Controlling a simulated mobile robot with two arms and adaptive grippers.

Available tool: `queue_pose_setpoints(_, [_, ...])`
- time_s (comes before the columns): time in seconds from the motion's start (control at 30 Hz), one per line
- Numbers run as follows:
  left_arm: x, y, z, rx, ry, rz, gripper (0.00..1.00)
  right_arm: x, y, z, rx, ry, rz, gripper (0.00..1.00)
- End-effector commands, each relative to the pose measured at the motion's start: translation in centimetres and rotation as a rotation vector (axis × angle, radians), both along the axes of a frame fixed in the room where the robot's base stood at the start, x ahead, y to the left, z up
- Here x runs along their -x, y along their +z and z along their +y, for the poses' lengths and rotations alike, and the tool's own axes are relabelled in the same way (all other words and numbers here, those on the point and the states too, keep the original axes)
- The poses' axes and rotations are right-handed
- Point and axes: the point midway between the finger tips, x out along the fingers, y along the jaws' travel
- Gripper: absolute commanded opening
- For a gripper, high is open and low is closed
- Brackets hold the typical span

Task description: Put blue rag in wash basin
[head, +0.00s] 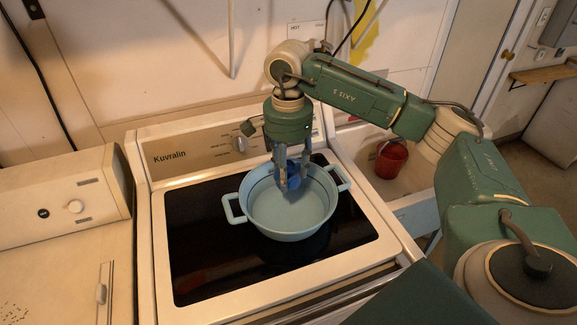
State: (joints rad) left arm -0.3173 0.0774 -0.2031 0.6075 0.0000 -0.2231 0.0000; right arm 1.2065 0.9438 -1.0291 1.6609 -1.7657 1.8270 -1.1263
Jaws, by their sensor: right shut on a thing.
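The light blue wash basin (290,220) with two side handles stands on the dark glass top of the white Kuvralin machine. My right gripper (291,182) points down over the back part of the basin. It is shut on the blue rag (293,172), a small dark blue bundle between its fingers. The rag shows against the basin's inner wall; I cannot tell how far it is above the basin floor. The fingers partly hide the rag. My left gripper is not in view.
The machine's control panel (200,152) rises close behind the basin. A red bucket (391,159) sits in the white sink (412,180) at the right. Another white appliance (60,200) stands at the left. The dark glass top (205,240) is clear left of the basin.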

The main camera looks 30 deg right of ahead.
Motion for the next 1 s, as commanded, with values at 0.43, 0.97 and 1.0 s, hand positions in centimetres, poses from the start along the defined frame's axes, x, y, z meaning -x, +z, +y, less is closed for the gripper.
queue_pose_setpoints(0.43, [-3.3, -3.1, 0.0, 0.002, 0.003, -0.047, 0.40, 0.0, -5.4, 0.0, 0.000, 0.000, -0.001, 0.21])
queue_pose_setpoints(0.97, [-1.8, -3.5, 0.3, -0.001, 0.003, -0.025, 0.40, 0.0, -6.1, 0.0, 0.000, 0.000, -0.001, 0.67])
queue_pose_setpoints(1.0, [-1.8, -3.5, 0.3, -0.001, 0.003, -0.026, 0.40, 0.0, -6.1, 0.0, 0.000, 0.000, -0.001, 0.69])
